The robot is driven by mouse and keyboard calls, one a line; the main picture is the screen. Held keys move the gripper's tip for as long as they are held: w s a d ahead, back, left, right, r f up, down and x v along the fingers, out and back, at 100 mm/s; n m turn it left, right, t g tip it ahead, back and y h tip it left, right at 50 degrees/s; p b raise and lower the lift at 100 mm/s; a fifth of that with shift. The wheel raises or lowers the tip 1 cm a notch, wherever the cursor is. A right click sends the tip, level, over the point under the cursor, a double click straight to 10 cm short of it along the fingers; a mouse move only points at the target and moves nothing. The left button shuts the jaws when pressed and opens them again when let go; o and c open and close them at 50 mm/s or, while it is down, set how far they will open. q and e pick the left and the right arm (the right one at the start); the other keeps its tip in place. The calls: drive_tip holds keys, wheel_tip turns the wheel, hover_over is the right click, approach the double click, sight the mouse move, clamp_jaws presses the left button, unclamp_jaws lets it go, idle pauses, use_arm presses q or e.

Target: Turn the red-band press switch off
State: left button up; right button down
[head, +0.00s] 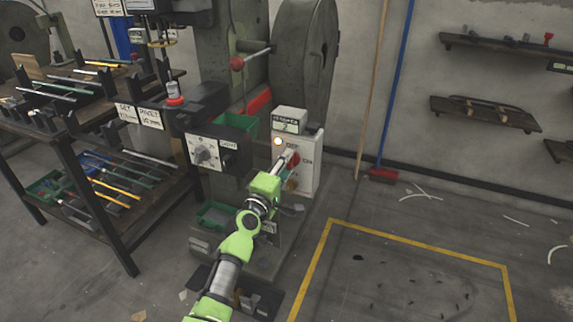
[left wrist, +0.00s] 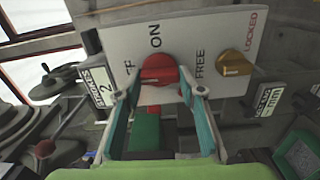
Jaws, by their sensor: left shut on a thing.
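A red band (head: 174,99) shows on the press's ram. In the left wrist view the red switch knob (left wrist: 159,69) sits beside the word ON, with OFF partly hidden. A brass knob (left wrist: 236,63) is beside FREE and LOCKED. My left gripper (head: 288,165) reaches the box front; in the left wrist view its two fingers (left wrist: 160,92) are shut on the red switch knob, one on each side. The knob's exact pointing is hard to tell.
A rack table (head: 115,150) with tools and rods stands at the left. A dial box (head: 205,152) is on the press front. A red-headed broom (head: 383,175) leans on the wall. Floor with a yellow outline (head: 420,246) is open at the right.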

use_arm(q)
drive_tip(key=shift+f+n, duration=0.1)
drive_tip(key=shift+n, duration=0.3)
drive_tip(key=o, duration=1.1)
drive_tip(key=shift+c, duration=0.2)
drive_tip(key=shift+o, duration=0.3)
